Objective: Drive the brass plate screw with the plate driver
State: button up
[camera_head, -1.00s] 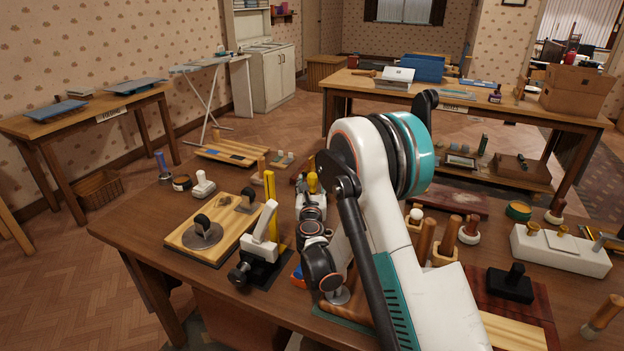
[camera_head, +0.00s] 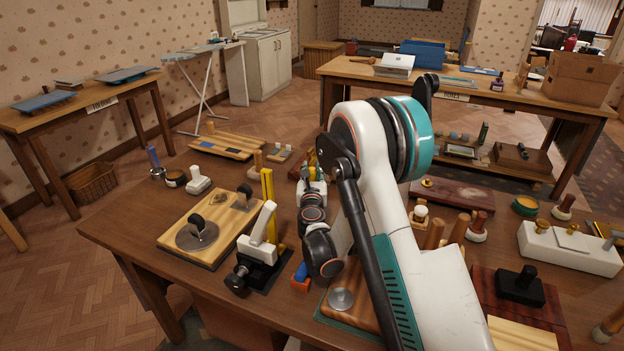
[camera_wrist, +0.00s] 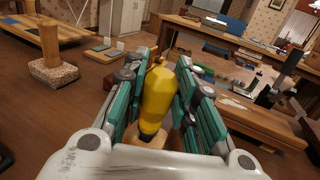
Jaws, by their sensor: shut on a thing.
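My gripper (camera_wrist: 165,66) is shut on a yellow handle (camera_wrist: 157,98), which I take to be the plate driver. The handle sits between the teal fingers in the wrist view, with a narrow brass-coloured part showing past its far end. In the head view my gripper (camera_head: 312,172) is over the far side of the near table, partly hidden behind my own arm. I cannot pick out the brass plate screw with certainty. A small brass-coloured knob (camera_head: 427,182) stands on a dark red board (camera_head: 460,194) to the right of my gripper.
The near table (camera_head: 128,222) is crowded. A wooden board with a metal disc (camera_head: 197,236), a white-handled clamp (camera_head: 262,232) and a yellow upright (camera_head: 268,195) stand left of my arm. A white block (camera_head: 568,250) and a black-handled piece (camera_head: 520,286) lie right. Open floor lies beyond.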

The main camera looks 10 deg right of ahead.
dwell(0.3)
notch_tip(320, 180, up, 20)
jog(key=p, duration=0.7)
jog(key=shift+s, duration=0.1)
dwell(0.5)
